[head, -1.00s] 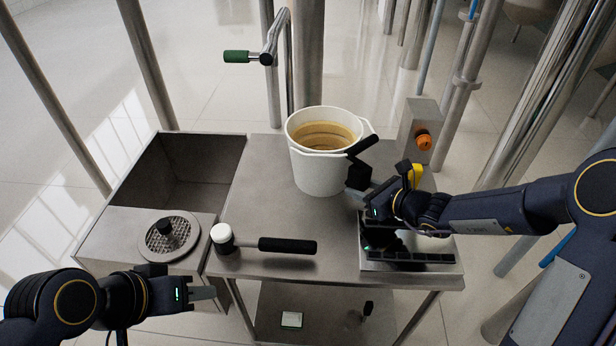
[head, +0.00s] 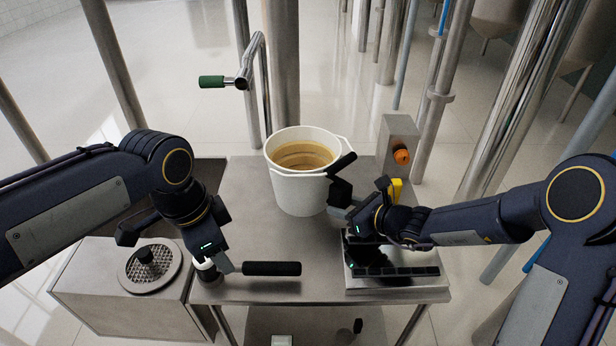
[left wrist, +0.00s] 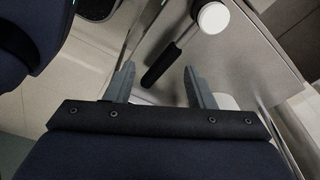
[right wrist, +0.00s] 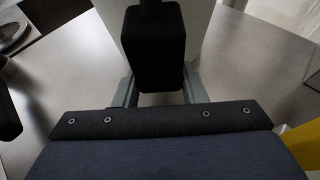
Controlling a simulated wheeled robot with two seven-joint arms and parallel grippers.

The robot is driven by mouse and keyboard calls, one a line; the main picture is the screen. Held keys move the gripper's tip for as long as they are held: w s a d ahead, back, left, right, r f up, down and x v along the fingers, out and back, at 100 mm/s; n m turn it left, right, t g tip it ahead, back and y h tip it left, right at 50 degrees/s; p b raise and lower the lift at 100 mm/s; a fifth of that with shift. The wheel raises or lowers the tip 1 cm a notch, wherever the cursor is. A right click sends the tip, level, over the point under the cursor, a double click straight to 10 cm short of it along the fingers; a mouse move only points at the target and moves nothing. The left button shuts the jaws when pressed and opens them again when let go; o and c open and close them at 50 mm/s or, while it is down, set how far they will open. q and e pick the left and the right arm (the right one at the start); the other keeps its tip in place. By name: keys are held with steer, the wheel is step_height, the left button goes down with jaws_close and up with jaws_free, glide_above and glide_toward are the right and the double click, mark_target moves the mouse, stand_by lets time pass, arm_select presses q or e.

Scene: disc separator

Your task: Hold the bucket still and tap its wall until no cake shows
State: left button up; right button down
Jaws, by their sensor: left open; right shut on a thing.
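The white bucket (head: 300,190) stands upright at the back of the steel table, with brownish-tan cake (head: 302,155) showing inside. My right gripper (head: 340,208) is shut on the black handle (head: 340,190) at the bucket's right side; this black block also fills the jaws in the right wrist view (right wrist: 155,50). A mallet with a white head (head: 207,273) and black handle (head: 272,268) lies near the table's front left. My left gripper (head: 225,265) is open just above it. In the left wrist view, the mallet handle (left wrist: 158,66) appears between the open fingers.
A steel box with a round grate (head: 150,264) stands left of the table. A post with an orange knob (head: 401,157) is behind right. A green-handled crank (head: 212,82) rises behind the bucket.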

mark_target(268, 265)
arm_select(q)
steer(key=w+d+m+g+y, duration=0.1)
steer(key=w+d+m+y, duration=0.1)
steer(key=w+d+m, duration=0.4)
steer(key=shift+s+d+f, duration=0.15)
steer(key=shift+f, duration=2)
steer(key=shift+s+d+f, duration=0.1)
steer(key=shift+s+f, duration=0.1)
steer(key=shift+f, duration=1.95)
steer(key=shift+s+d+f, duration=0.15)
steer(key=shift+f, duration=2)
jaws_close()
steer(key=shift+r, duration=0.15)
steer(key=shift+r, duration=3.6)
